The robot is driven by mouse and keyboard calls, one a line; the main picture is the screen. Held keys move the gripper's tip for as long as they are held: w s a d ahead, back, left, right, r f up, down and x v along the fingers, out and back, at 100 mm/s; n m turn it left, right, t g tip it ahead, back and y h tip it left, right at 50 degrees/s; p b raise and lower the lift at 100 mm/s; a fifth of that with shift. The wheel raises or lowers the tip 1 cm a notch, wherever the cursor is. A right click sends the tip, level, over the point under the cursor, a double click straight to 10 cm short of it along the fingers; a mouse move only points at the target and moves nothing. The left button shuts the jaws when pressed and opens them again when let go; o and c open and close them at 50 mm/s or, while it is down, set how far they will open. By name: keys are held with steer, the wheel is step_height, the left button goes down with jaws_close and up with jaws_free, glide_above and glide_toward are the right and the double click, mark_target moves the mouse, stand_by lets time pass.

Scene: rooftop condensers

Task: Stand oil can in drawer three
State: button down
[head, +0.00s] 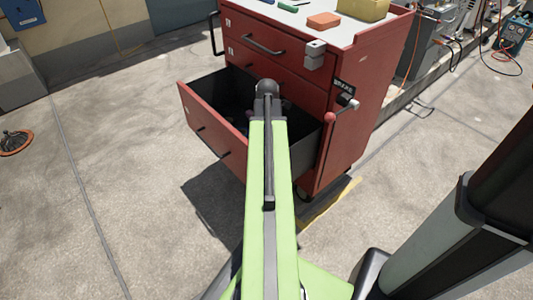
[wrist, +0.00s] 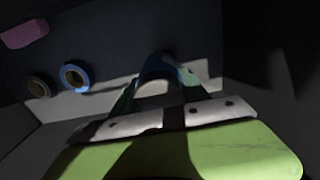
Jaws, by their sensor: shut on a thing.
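The red cabinet's third drawer (head: 208,132) is pulled out, low on the cabinet front. My arm reaches down over it in the head view and hides my gripper and much of the drawer's inside. In the wrist view my gripper (wrist: 162,92) is inside the dark drawer and shut on a rounded, dark blue and grey thing, which appears to be the oil can (wrist: 158,66). Shadow and the fingers hide most of the can. I cannot tell whether its base touches the drawer floor.
A blue tape roll (wrist: 75,75), a dark ring (wrist: 39,88) and a pink block (wrist: 25,33) lie in the drawer, left in the wrist view. The red cabinet (head: 360,95) carries an orange block (head: 323,20) and a yellow box (head: 364,8) on top. Open concrete lies left.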

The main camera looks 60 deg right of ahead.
steer(key=shift+f+b, duration=1.7)
steer(key=shift+f, duration=0.25)
steer(key=c, duration=0.6)
jaws_free()
steer(key=shift+r, duration=0.1)
steer(key=shift+o, duration=0.2)
step_height(320, 180, up, 12)
steer(key=p, duration=1.2)
steer(key=shift+r+p, duration=0.2)
steer(key=shift+p, duration=0.1)
